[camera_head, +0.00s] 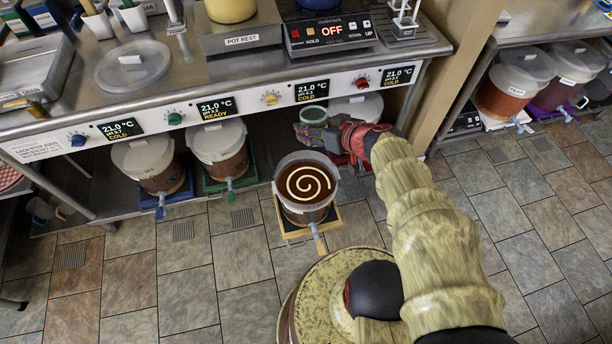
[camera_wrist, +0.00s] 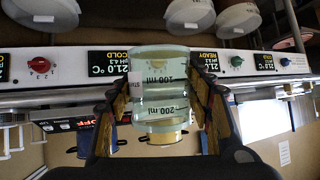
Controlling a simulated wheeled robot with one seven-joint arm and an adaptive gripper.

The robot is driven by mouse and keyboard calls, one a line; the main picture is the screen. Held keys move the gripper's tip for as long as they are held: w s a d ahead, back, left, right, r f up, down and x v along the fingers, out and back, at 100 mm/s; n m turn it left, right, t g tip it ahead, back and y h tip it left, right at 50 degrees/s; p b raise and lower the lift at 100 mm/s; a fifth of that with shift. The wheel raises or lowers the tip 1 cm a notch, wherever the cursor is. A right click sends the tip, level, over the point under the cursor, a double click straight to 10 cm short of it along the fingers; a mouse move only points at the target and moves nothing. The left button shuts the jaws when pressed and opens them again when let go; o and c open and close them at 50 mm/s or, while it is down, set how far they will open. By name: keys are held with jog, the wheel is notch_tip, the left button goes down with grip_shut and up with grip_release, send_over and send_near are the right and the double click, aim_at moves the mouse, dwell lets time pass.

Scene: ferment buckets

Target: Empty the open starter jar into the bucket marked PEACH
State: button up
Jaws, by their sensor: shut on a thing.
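My gripper (camera_head: 338,136) is shut on a clear glass jar (camera_head: 313,114), held just behind and above the open bucket. The jar looks upright, its round top facing up. In the wrist view the jar (camera_wrist: 160,95) sits between the fingers of my gripper (camera_wrist: 160,115), with 100 ml and 200 ml marks; that view is upside down. How much the jar holds is hard to tell. The open bucket (camera_head: 322,211) has dark brown contents with a pale spiral on top and stands on a yellow base in front of the bench. No PEACH marking is readable.
Lidded buckets (camera_head: 146,159) and (camera_head: 219,145) stand under the bench at left. Another lidded bucket (camera_head: 368,107) is behind my gripper. The steel bench (camera_head: 190,75) with its control panel (camera_head: 285,96) overhangs behind the jar. Tiled floor is free at front left.

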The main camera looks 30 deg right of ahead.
jog(key=shift+s+a+r+n+t, duration=0.1)
jog(key=shift+s+a+r+t, duration=0.15)
jog(key=shift+s+t, duration=0.35)
jog(key=shift+s+a+r+n+t, duration=0.15)
jog(key=shift+s+r+t, duration=0.1)
jog(key=shift+s, duration=0.6)
jog(key=shift+s+a+r+n+t, duration=0.1)
jog(key=shift+s+a+r+t, duration=0.1)
jog(key=shift+s+t, duration=0.4)
jog(key=shift+s, duration=0.1)
